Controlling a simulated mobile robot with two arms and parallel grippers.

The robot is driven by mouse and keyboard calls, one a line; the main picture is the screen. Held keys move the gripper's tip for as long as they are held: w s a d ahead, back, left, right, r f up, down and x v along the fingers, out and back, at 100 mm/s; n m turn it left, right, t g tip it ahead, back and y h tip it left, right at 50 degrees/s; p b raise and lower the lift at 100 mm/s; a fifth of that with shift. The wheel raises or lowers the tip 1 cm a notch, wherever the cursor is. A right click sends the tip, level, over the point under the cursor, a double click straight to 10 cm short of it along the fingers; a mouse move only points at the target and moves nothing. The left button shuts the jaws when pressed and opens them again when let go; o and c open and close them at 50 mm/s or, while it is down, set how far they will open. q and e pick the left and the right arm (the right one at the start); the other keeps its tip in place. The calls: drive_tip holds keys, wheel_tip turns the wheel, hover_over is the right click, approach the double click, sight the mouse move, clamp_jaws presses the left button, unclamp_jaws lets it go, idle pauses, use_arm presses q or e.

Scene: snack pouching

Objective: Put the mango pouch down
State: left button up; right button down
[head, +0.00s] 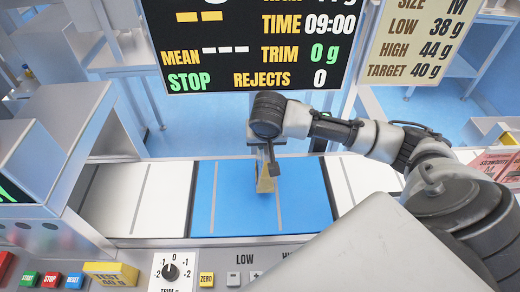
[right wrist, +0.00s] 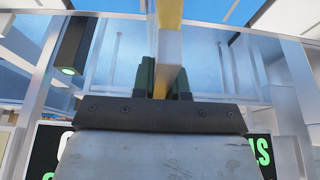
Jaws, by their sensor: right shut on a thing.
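The mango pouch (head: 265,183) is a narrow yellow-tan shape seen nearly edge-on below my right gripper (head: 266,160), over the blue belt section (head: 305,190). I cannot tell whether its lower edge touches the blue surface. In the right wrist view the pouch (right wrist: 169,30) shows as a yellow and pale strip standing between the dark fingers of my right gripper (right wrist: 165,82), which is shut on it. My left gripper is out of view.
White belt sections (head: 120,195) lie on either side of the blue one. A control panel with buttons, a yellow test block (head: 111,273) and a trim knob (head: 171,272) runs along the front. A dark display (head: 255,45) hangs above. Pink pouches (head: 492,163) are at the right edge.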

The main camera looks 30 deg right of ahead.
drive_tip(key=shift+w+a+f, duration=0.3)
drive_tip(key=shift+w+f, duration=0.1)
drive_tip(key=shift+w, duration=0.15)
wheel_tip(320, 180, down, 3)
drive_tip(key=shift+f+p, duration=0.1)
drive_tip(key=shift+p, duration=0.35)
drive_tip(key=shift+f, duration=0.5)
drive_tip(key=c, duration=1.1)
unclamp_jaws()
drive_tip(key=shift+c, duration=0.2)
drive_tip(key=v, duration=1.2)
drive_tip(key=shift+b, duration=0.3)
